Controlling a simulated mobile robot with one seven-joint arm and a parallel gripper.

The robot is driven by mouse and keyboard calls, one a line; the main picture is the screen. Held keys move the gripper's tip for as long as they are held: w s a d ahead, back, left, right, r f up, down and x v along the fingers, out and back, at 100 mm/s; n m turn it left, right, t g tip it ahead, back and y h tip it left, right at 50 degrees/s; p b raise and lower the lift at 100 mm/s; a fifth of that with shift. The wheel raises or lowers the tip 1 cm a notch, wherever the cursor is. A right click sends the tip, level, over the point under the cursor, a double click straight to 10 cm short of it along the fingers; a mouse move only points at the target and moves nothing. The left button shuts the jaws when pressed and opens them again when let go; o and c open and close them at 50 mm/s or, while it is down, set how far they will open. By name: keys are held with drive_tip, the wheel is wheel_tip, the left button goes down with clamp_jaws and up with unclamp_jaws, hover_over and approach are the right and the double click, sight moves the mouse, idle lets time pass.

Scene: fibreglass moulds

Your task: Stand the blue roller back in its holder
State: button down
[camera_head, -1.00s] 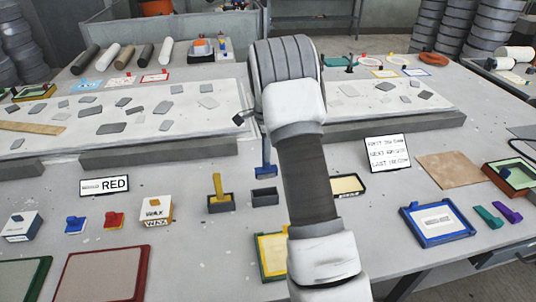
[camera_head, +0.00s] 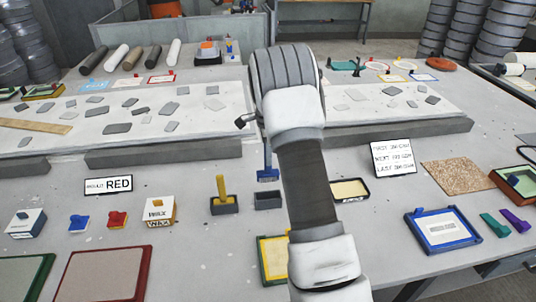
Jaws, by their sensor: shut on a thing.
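The blue roller (camera_head: 268,175) hangs upright with its blue head down and its handle up, partly hidden behind my arm. A small dark open holder (camera_head: 268,201) stands on the table just below it in the picture and looks empty. The roller's head appears slightly above or behind the holder, with a narrow gap; I cannot tell the exact depth. My gripper (camera_head: 246,120) is mostly hidden behind my wrist, with only a dark part showing at left. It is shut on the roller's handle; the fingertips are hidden.
A yellow roller (camera_head: 221,189) stands in a similar dark holder just left. A yellow-lined tray (camera_head: 350,191) is close on the right. A raised slab edge (camera_head: 160,156) runs behind.

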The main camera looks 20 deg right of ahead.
sight(268, 181)
drive_tip(key=shift+f+b, duration=3.1)
drive_tip(key=shift+f, duration=2.2)
drive_tip(key=shift+f, duration=0.25)
drive_tip(key=shift+f+b, duration=0.25)
drive_tip(key=shift+b, duration=0.05)
drive_tip(key=c, duration=0.7)
unclamp_jaws()
wheel_tip(268, 181, up, 17)
drive_tip(key=shift+a+f, duration=0.1)
drive_tip(key=shift+f, duration=0.1)
drive_tip(key=shift+r, duration=0.45)
